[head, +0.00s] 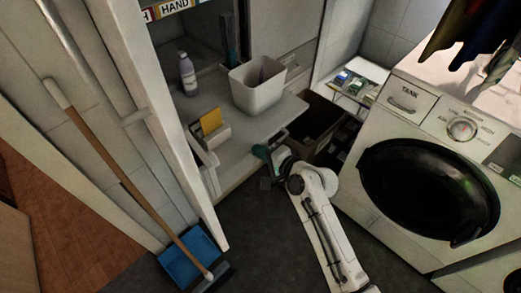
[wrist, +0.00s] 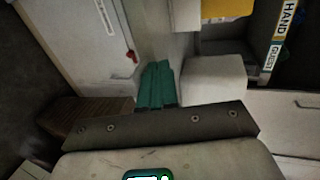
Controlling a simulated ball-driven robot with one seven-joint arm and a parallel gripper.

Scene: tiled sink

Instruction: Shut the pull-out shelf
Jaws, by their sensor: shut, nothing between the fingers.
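The pull-out shelf (head: 244,127) is a pale grey board that stands out from the open cabinet in the head view. A white bin (head: 257,88), a lilac bottle (head: 187,75) and a small white holder (head: 209,132) with a yellow item stand on it. My gripper (head: 262,153) is at the shelf's front edge, low beside it; whether it touches is hard to tell. In the wrist view my teal fingers (wrist: 156,82) are together with nothing between them.
A washing machine (head: 430,150) stands at the right. A dark open box (head: 318,125) is right of the shelf. A broom (head: 135,190) and blue dustpan (head: 188,258) are at the left.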

